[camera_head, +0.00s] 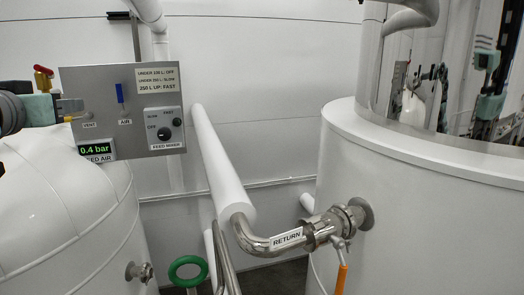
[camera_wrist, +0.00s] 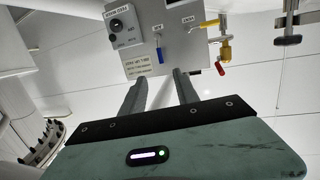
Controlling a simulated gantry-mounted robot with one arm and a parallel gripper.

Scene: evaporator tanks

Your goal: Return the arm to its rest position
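My gripper (camera_wrist: 160,82) shows in the wrist view as two grey fingers standing apart, with nothing between them. They point toward the grey control panel (camera_wrist: 140,35), which appears upside down there.
The panel (camera_head: 100,80) carries a blue air lever (camera_head: 120,93), pointing up, and a feed mixer knob (camera_head: 164,133). A display (camera_head: 96,150) reads 0.4 bar. White tanks stand left (camera_head: 60,215) and right (camera_head: 400,200). A return pipe (camera_head: 220,165) runs between them.

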